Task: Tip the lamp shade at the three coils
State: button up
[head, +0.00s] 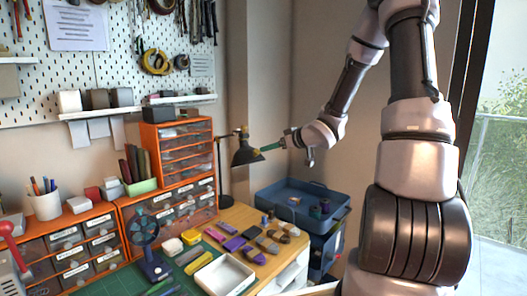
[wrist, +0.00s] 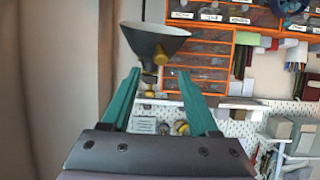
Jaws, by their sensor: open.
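The desk lamp's dark shade (head: 246,153) hangs on its stand beside the orange drawers, mouth facing downward. My gripper (head: 265,148) comes in from the right, its teal fingertips close to the shade. In the wrist view, which appears upside down, the shade (wrist: 155,42) is just beyond the open fingertips (wrist: 159,73). A small brass fitting on the shade's top shows between them; I cannot tell if a finger touches it.
Orange drawer units (head: 180,150) stand behind and left of the lamp. The air above the blue tray is open.

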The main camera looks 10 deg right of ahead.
jog(key=v, duration=0.4)
jog(key=s+d+r+m+g+h, duration=0.1)
jog(key=s+d+r+m+h, duration=0.55)
jog(key=s+r+h, duration=0.35)
jog(key=s+a+r+m+g+y, duration=0.1)
jog(key=s+a+r+m+y, duration=0.1)
jog(key=s, duration=0.7)
jog(key=s+a+r+m+g+y, duration=0.2)
jog(key=s+a, duration=0.3)
jog(key=s, duration=0.4)
jog(key=shift+s+r+y, duration=0.2)
jog(key=shift+r+y, duration=0.2)
jog(key=shift+y, duration=0.1)
